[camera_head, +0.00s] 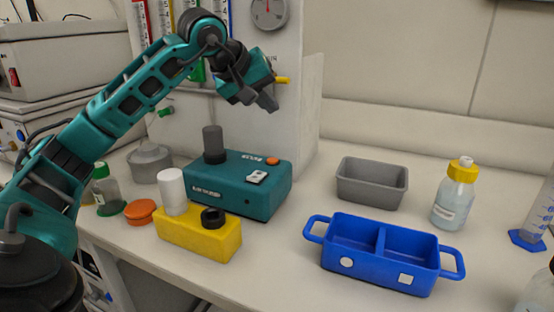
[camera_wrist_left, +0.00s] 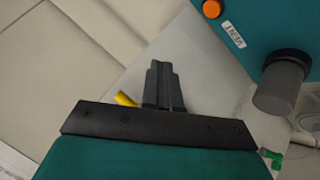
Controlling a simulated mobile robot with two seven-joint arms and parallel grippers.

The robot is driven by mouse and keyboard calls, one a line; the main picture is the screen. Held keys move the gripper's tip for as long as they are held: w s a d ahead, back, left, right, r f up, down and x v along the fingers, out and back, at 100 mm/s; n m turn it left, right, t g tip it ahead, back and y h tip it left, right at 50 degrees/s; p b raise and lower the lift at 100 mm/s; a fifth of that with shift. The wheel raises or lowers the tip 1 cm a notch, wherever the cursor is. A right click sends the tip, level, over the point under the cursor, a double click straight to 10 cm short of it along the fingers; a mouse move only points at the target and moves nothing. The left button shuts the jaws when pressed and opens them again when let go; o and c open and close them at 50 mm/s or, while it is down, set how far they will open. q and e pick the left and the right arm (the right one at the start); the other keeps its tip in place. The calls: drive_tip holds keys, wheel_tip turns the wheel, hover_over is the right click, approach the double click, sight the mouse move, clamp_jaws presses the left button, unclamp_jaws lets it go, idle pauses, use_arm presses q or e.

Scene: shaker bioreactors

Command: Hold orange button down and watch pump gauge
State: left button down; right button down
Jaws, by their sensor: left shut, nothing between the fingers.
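The teal pump box (camera_head: 230,193) stands on the bench with a dark grey cylinder on top. Its orange button (camera_head: 273,161) is on the top face near the back right corner; it also shows at the top edge of the left wrist view (camera_wrist_left: 212,8). The round pump gauge (camera_head: 268,13) is on the upright panel, cut by the top edge of the head view; its reading is too small to tell. My left gripper (camera_head: 268,104) is shut and empty, apart from the button and higher in the head view. Its closed fingers (camera_wrist_left: 163,84) show in the wrist view.
A yellow block (camera_head: 200,238) with a white cylinder and a black ring stands in front of the pump. A blue two-part tray (camera_head: 376,268), a grey bin (camera_head: 372,185) and a yellow-capped bottle (camera_head: 455,195) stand to the right. A yellow valve handle (camera_head: 283,80) sticks out beside my left gripper.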

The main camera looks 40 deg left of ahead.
use_arm(q)
drive_tip(key=b, duration=0.8)
hover_over(269, 161)
wheel_tip(269, 161, down, 8)
drive_tip(key=shift+r, duration=0.15)
drive_tip(key=shift+f, duration=0.6)
drive_tip(key=shift+f+b, duration=0.1)
drive_tip(key=shift+b, duration=0.2)
idle(0.8)
drive_tip(key=shift+f, duration=0.35)
